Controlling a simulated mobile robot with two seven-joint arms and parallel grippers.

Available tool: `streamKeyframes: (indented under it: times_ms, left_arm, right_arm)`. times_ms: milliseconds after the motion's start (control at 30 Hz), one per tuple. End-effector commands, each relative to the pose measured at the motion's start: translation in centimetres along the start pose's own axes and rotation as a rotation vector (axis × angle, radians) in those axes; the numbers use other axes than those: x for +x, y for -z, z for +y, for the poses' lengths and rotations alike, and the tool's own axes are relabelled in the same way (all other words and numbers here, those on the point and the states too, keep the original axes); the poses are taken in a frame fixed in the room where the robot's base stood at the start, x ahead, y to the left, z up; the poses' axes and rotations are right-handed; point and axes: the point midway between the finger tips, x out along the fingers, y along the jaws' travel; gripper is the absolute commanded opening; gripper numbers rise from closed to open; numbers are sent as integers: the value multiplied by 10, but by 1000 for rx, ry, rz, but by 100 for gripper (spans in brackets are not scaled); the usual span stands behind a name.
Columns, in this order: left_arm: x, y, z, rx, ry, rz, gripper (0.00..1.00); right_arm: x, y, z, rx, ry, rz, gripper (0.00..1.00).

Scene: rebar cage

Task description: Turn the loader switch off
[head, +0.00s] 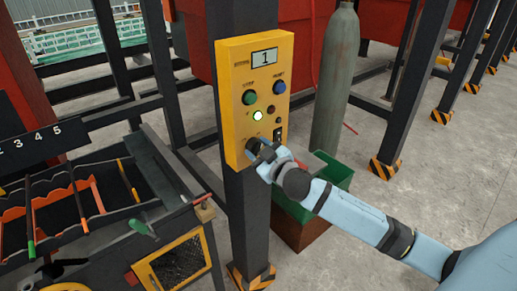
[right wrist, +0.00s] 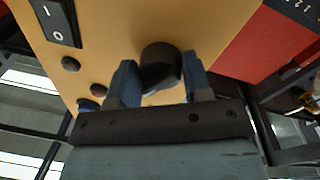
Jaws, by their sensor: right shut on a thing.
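A yellow control panel (head: 233,103) is fixed to a dark post. Low on it, a black rotary knob (right wrist: 160,62) shows in the right wrist view between the two blue fingers of my right gripper (right wrist: 160,85). The gripper is shut on the knob, close to the panel face. In the head view my right gripper (head: 262,153) covers most of the knob. A black rocker switch marked I and O (right wrist: 56,22) sits beside it; it also shows in the head view (head: 278,134). The knob's markings cannot be read. My left gripper is not in view.
The panel has a display (head: 264,57) reading 1, a green button (head: 250,97), a blue button (head: 279,87) and a lit white lamp (head: 257,115). A gas cylinder (head: 335,80) and a green bin (head: 335,172) stand behind to the right. Racks with bars (head: 80,205) are at left.

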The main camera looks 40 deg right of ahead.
Motion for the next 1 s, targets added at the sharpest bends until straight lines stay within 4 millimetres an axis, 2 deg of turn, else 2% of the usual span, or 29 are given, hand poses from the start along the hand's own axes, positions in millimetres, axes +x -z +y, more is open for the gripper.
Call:
streamKeyframes:
  times_ms: [1000]
  left_arm:
    - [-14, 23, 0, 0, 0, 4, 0]
  right_arm:
    - [0, 1, 3, -957, -11, 59, 22]
